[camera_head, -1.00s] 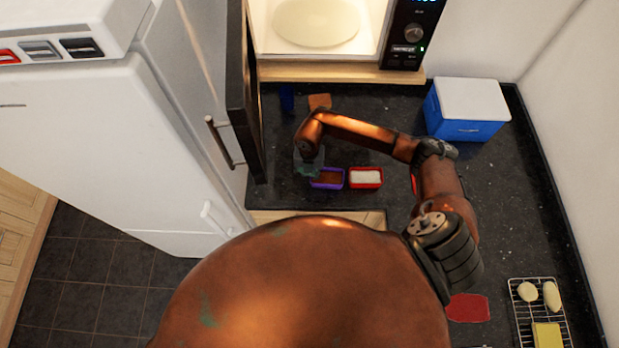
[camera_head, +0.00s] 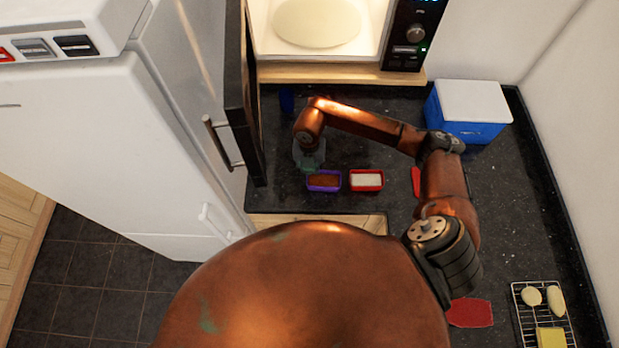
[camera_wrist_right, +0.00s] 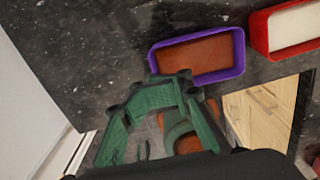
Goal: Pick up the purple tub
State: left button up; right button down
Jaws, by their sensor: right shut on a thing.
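The purple tub (camera_head: 324,187), with brown contents, is on the dark counter or just above it; I cannot tell which. In the right wrist view the purple tub (camera_wrist_right: 240,62) is just beyond my green fingers, roughly level. My right gripper (camera_head: 318,168) is at the tub's left end in the head view. In the wrist view my right gripper (camera_wrist_right: 168,78) is shut on the tub's rim at its near left corner. The exact contact is partly hidden by the fingers. My left gripper is out of view.
A red tub (camera_head: 367,188) with white contents stands right of the purple one, with a small gap. The open microwave door (camera_head: 245,100) is close on the left. A blue-and-white box (camera_head: 467,110) stands at the back right. The counter's front edge is near.

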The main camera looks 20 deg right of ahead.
jog(key=shift+r+b, duration=0.35)
jog(key=shift+r, duration=1.85)
jog(key=c, duration=0.6)
grip_release()
jog(key=shift+o, duration=0.2)
